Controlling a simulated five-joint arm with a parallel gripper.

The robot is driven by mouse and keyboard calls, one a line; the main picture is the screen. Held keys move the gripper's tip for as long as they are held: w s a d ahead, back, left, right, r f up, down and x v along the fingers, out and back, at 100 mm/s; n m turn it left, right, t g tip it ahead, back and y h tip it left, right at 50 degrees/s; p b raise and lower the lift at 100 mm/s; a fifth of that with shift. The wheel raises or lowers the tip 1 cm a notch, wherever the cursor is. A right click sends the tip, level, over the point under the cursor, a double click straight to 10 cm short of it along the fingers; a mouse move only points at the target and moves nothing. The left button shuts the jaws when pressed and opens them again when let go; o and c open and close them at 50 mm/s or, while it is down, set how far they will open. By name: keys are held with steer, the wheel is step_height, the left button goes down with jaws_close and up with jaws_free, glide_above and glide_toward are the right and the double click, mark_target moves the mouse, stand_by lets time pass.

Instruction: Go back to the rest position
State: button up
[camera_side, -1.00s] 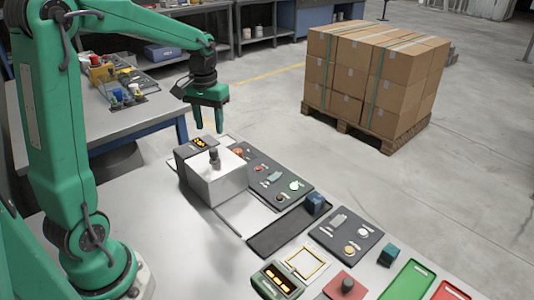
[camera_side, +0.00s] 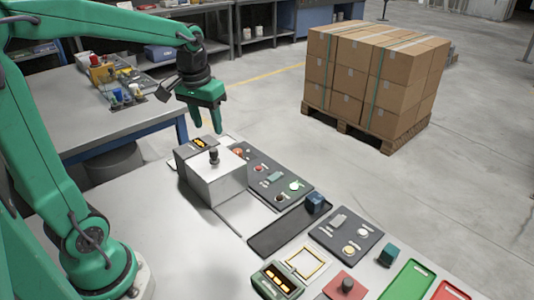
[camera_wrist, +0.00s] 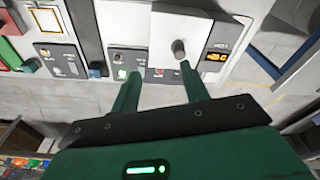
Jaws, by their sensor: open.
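My gripper (camera_side: 207,121) is green, with two fingers pointing down. It is open and empty, above the back end of the work table and apart from everything on it. The white hood (camera_side: 217,184) with a dark knob (camera_side: 213,157) on top stands on the table just below it. In the wrist view the two fingertips (camera_wrist: 158,72) are spread apart, with the hood (camera_wrist: 170,45) and its knob (camera_wrist: 178,48) beyond them.
A display unit (camera_side: 198,146) adjoins the hood. A dark panel of small parts (camera_side: 290,205), a dark tray (camera_side: 275,237) with a blue block (camera_side: 315,203), and green (camera_side: 408,280) and red trays lie rightward. Stacked boxes (camera_side: 370,75) stand on the floor behind.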

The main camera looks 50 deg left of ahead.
steer(key=s+d+r+m+t, duration=0.1)
steer(key=s+d+m+t, duration=0.2)
steer(key=s+d, duration=0.6)
steer(key=shift+s+m+t, duration=0.4)
steer(key=shift+s+t, duration=0.1)
steer(key=shift+s, duration=0.55)
